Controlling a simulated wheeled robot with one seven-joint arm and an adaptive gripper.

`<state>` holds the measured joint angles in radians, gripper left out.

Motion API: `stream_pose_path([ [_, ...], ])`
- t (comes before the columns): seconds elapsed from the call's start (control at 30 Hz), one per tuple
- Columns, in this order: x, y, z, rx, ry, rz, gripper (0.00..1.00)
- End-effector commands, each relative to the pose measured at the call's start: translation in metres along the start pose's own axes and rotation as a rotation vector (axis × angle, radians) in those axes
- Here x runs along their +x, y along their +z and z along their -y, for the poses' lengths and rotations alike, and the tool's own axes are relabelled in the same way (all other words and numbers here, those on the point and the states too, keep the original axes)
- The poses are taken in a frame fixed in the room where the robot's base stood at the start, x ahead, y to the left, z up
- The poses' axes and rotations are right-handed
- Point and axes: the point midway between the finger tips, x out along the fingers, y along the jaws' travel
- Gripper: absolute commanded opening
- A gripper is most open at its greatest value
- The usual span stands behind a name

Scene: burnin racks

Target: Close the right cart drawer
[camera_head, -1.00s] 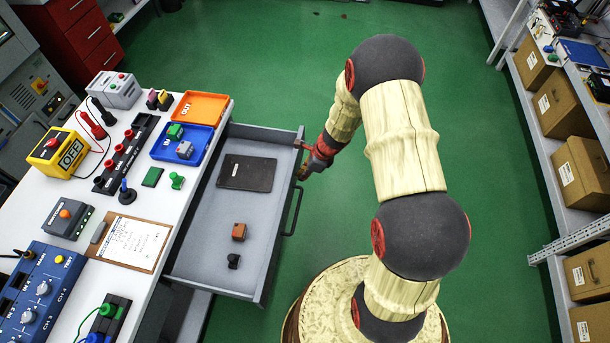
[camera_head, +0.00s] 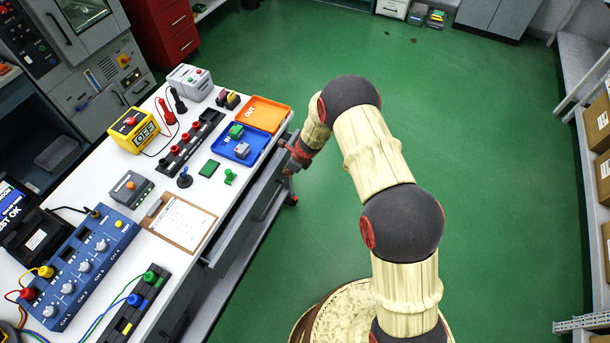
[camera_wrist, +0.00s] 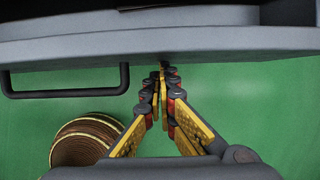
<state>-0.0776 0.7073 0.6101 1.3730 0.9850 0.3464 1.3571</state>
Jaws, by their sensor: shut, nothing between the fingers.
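The right cart drawer (camera_head: 236,222) shows in the head view as a narrow grey strip along the right edge of the white worktop. In the head view my gripper (camera_head: 290,152) is at the drawer's far end, partly hidden.
The worktop (camera_head: 158,190) holds an orange tray (camera_head: 266,112), a blue tray (camera_head: 240,152), a clipboard (camera_head: 180,222) and a blue channel box (camera_head: 80,268). Green floor (camera_head: 480,140) is open to the right. Shelving with cardboard boxes (camera_head: 600,125) stands at the far right.

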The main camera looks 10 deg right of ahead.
Motion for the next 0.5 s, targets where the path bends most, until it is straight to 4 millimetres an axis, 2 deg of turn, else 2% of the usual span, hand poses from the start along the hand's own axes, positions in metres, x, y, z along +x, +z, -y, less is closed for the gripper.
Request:
stream_pose_path([
  [0.03,0.002,0.012,-0.001,-0.004,0.001,-0.001,0.00],
  [0.2,0.012,0.037,0.000,-0.003,0.000,0.000,0.00],
  [0.5,0.023,0.057,0.000,0.001,0.001,-0.001,0.00],
])
